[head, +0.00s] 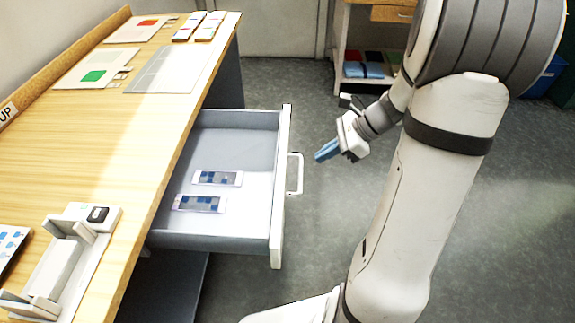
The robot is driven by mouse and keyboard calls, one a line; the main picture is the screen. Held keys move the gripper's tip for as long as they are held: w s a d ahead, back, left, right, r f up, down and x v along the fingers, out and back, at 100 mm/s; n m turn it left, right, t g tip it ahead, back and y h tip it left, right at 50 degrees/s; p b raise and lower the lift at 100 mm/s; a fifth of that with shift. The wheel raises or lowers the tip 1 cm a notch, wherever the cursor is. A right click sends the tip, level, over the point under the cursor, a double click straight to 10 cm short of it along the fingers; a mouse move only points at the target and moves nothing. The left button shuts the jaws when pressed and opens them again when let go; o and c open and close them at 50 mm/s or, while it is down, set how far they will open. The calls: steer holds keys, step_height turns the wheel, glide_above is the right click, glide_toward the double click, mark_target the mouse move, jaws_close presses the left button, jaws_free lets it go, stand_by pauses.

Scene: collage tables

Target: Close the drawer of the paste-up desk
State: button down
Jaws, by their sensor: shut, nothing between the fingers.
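The drawer (277,190) of the wooden paste-up desk (122,135) stands pulled out to the right, under the desk top. Its white front carries a pale bar handle (297,174) on the outer face. Two small cards with blue squares, an upper one (218,178) and a lower one (198,204), lie on the drawer floor. My gripper (322,154) is to the right of the drawer front, near the handle, with a visible gap between them in the picture. Its blue fingers are shut and empty, and they point left and down toward the handle.
On the desk lie sheets with a red patch (146,23) and a green patch (94,76), a grey mat (165,70), and a white device (62,262) at the near edge. A shelf unit (338,45) stands behind. Grey floor (320,235) is open right of the drawer.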

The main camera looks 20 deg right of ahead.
steer(key=b+x, duration=0.2)
steer(key=x, duration=0.8)
steer(key=shift+w+d+f+m+b, duration=0.2)
steer(key=shift+w+f+m+b, duration=0.05)
steer(key=shift+m+b, duration=0.1)
